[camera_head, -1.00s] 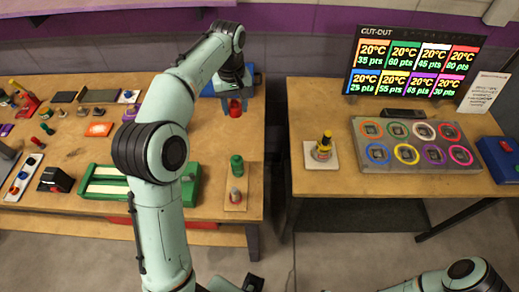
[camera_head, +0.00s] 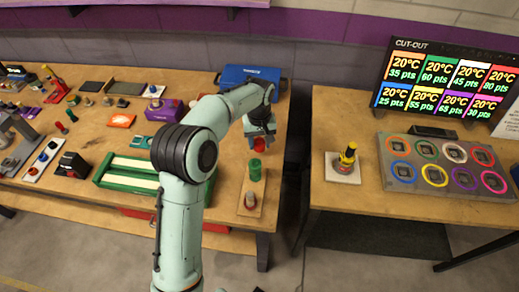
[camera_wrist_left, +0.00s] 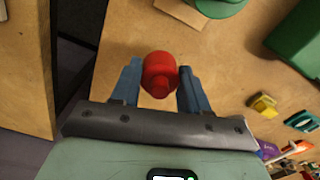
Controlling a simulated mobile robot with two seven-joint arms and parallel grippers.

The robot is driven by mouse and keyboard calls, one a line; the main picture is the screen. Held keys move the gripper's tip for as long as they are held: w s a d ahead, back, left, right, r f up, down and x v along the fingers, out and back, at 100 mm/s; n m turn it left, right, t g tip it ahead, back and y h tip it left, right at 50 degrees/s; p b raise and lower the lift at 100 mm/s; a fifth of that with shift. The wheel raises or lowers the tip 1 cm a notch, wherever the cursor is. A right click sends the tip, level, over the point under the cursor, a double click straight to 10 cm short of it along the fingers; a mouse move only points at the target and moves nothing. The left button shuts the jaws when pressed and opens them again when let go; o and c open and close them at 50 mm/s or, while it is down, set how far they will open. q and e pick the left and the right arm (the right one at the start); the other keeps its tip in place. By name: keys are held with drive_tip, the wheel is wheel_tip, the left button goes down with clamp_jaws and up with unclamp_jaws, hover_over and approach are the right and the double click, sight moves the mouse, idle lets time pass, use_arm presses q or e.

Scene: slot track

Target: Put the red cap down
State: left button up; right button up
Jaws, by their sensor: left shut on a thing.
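My left gripper (camera_head: 261,137) is shut on the red cap (camera_head: 259,145), which hangs below its fingers near the right edge of the left workbench (camera_head: 277,112). In the left wrist view the red cap (camera_wrist_left: 159,72) sits between the two blue fingers of the gripper (camera_wrist_left: 160,86), with bare wood around it. Whether the cap's underside touches the wood cannot be told. A green cylinder (camera_head: 255,170) stands on a small wooden board (camera_head: 252,192) just nearer than the cap. My right gripper is not in view.
A green tray (camera_head: 128,173) lies to the left, and a blue box (camera_head: 245,76) stands behind. A gap separates this bench from the right table (camera_head: 335,200), with its screen (camera_head: 450,80) and ring panel (camera_head: 450,165).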

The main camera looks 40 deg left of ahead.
sight(259, 156)
use_arm(q)
drive_tip(key=shift+f, duration=2)
drive_tip(key=shift+f, duration=0.2)
drive_tip(key=o, duration=1)
wheel_tip(259, 156, up, 12)
drive_tip(key=shift+f+p, duration=0.1)
drive_tip(key=shift+p, duration=0.55)
drive_tip(key=shift+r, duration=0.3)
